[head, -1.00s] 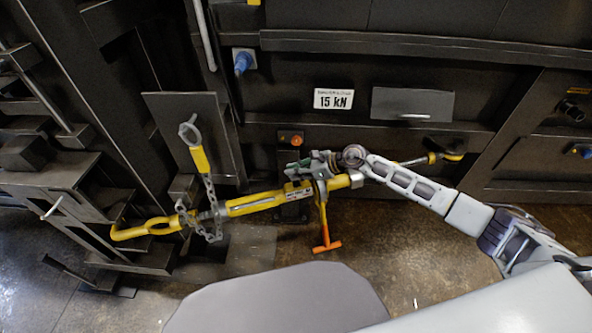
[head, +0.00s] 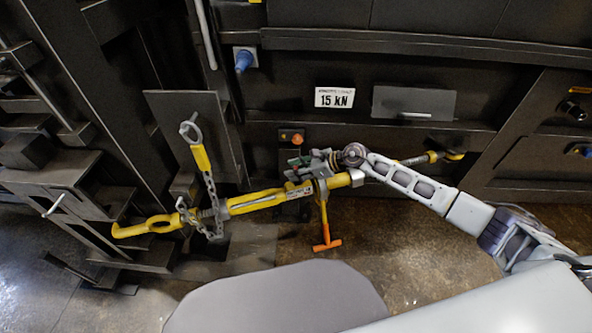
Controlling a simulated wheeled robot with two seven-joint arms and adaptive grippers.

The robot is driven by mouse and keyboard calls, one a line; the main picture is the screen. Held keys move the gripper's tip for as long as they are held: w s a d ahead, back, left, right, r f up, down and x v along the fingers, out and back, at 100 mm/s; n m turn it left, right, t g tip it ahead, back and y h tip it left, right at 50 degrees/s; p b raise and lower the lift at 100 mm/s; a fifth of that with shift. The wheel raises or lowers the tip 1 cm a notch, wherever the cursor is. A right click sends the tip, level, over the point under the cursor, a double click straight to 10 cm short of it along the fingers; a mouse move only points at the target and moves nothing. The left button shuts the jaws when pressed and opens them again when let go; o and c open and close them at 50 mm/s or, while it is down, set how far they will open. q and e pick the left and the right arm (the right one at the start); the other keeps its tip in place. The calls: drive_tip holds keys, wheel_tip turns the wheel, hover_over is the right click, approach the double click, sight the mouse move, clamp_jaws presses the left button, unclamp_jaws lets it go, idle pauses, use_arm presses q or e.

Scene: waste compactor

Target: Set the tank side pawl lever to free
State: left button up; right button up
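A yellow ratchet binder (head: 258,201) lies slightly tilted across the front of the dark machine. An orange T-handled lever (head: 326,228) hangs down from its middle. My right gripper (head: 306,167) is at the ratchet housing in the middle of the binder, just above the top of the orange lever. The small pawl lever cannot be made out apart from the fingers and housing there. Whether the fingers are open or closed on something is too small to tell. My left gripper is not in view.
A chain (head: 211,205) with a yellow-tagged ring hangs over the binder's left part. A yellow hook (head: 140,229) ends it at left. A 15 kN sign (head: 334,97), a grey plate (head: 413,102) and a red button (head: 297,139) are on the machine above. Open floor lies below.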

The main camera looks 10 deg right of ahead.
drive_tip(key=shift+s+d+r, duration=0.1)
drive_tip(key=shift+d, duration=0.05)
drive_tip(key=v, duration=1.1)
drive_tip(key=shift+d+r, duration=0.2)
drive_tip(key=shift+s, duration=0.1)
idle(0.6)
